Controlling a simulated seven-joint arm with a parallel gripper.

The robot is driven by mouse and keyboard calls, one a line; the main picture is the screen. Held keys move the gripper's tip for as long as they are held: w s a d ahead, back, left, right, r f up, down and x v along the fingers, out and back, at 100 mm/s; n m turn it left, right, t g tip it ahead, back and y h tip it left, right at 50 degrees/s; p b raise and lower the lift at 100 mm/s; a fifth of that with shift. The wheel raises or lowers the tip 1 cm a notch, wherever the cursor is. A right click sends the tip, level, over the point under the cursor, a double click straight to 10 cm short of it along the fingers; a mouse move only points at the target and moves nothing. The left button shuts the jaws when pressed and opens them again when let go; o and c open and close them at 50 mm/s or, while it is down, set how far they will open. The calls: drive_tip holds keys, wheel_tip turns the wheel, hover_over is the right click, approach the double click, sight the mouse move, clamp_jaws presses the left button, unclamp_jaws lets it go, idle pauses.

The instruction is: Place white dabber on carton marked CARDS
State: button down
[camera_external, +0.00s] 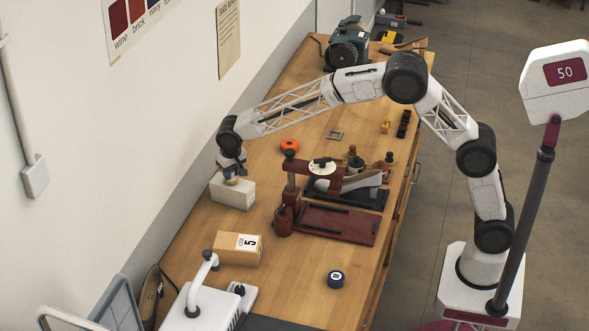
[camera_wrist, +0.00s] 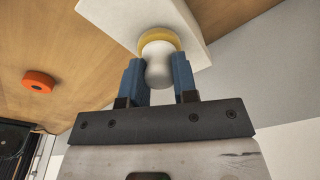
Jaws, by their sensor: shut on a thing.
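My gripper (camera_external: 231,172) is at the left of the bench, right above a plain white box (camera_external: 232,194) near the wall. In the wrist view, its blue fingers (camera_wrist: 158,72) are shut on the white dabber (camera_wrist: 158,62), which has a rounded pale body and a yellow band at its far end. The dabber's band end lies against the white box (camera_wrist: 125,20) in the picture; I cannot tell whether they touch. In the outside view the dabber is mostly hidden by the fingers. No CARDS marking is readable on the white box.
A tan carton (camera_external: 225,252) with a white label showing 5 stands nearer the camera. A dark red press (camera_external: 338,222) stands to the right.

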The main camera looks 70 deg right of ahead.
sight(234, 179)
drive_tip(key=shift+f, duration=0.15)
drive_tip(key=c, duration=0.9)
unclamp_jaws()
drive_tip(key=r, duration=0.8)
drive_tip(key=s+r, duration=0.1)
drive_tip(key=r, duration=0.3)
drive_tip(key=shift+s+a+r, duration=0.1)
drive_tip(key=shift+a, duration=0.3)
